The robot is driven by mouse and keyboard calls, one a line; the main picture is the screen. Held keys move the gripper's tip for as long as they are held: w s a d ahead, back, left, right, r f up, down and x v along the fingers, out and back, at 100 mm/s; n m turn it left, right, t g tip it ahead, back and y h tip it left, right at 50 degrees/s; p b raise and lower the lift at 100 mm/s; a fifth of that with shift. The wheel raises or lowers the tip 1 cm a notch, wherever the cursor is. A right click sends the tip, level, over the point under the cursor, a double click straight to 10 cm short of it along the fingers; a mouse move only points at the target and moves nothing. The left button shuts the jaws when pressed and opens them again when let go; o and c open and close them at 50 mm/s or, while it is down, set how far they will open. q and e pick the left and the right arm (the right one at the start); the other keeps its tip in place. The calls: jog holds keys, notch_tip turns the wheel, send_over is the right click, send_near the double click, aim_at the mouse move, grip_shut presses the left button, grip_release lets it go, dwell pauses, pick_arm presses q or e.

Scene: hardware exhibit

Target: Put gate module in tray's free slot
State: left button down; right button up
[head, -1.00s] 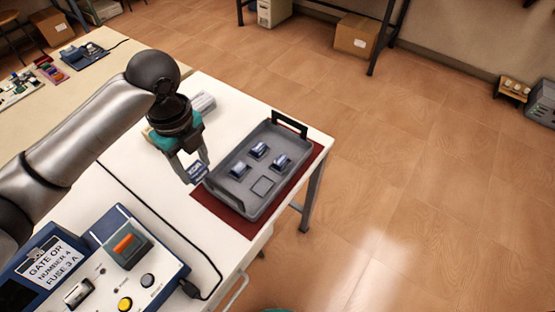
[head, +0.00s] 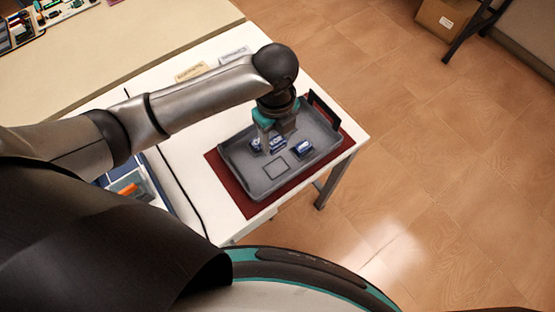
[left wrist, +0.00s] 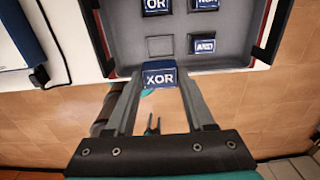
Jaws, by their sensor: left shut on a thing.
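My left gripper (head: 274,146) is shut on a dark blue gate module with a white XOR label, clear in the left wrist view (left wrist: 160,76). The gripper is over the grey tray (head: 228,158). The free slot (head: 275,168) is an empty outlined square on the tray floor; in the left wrist view (left wrist: 160,46) it lies just beyond the held module. The AND module (left wrist: 204,45) is beside this slot, and the OR module (left wrist: 157,6) is behind it. Another module (left wrist: 206,4) is partly cut off. My right gripper (left wrist: 152,124) appears small and open below, away from the tray.
The tray has raised walls and a dark handle (head: 324,109). It lies on a dark red mat (head: 228,188) near the white table's edge. A blue device with an orange switch (head: 128,188) is left, partly behind my arm. A cable runs between.

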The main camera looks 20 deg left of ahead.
pick_arm(q)
notch_tip(320, 180, down, 8)
jog(key=shift+b, duration=0.65)
jog(key=shift+f+b, duration=0.45)
jog(key=shift+f, duration=1.7)
jog(key=shift+f, duration=0.15)
jog(key=shift+c, duration=1.3)
grip_release()
notch_tip(320, 180, up, 12)
jog(key=p, duration=0.2)
jog(key=shift+r+p, duration=0.2)
jog(key=shift+p, duration=0.1)
